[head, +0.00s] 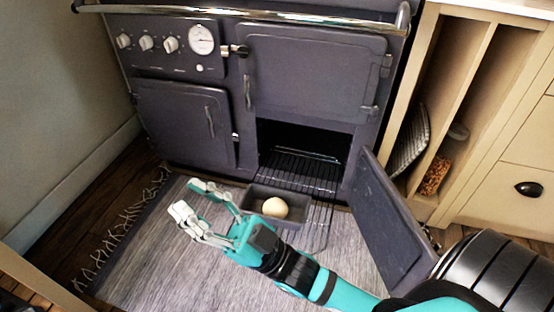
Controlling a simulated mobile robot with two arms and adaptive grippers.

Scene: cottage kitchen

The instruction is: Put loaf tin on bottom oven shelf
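The loaf tin (298,222) is a dark grey rectangular tin with a pale round ball of dough (275,207) inside. It sits upright at the front of the open lower right oven, over the wire shelf (325,225) that sticks out of the opening. I cannot tell whether it rests fully on the wires. My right gripper (186,197) is open and empty, just left of the tin, above the rug; its fingers point left, away from the tin. Its wrist hides part of the tin's near side. My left gripper is out of view.
The open oven door (388,222) stands out to the right of the opening. Another wire shelf (300,172) shows inside the dark oven. A wooden cabinet (480,120) stands at the right. A grey fringed rug (160,262) covers the floor, clear at left.

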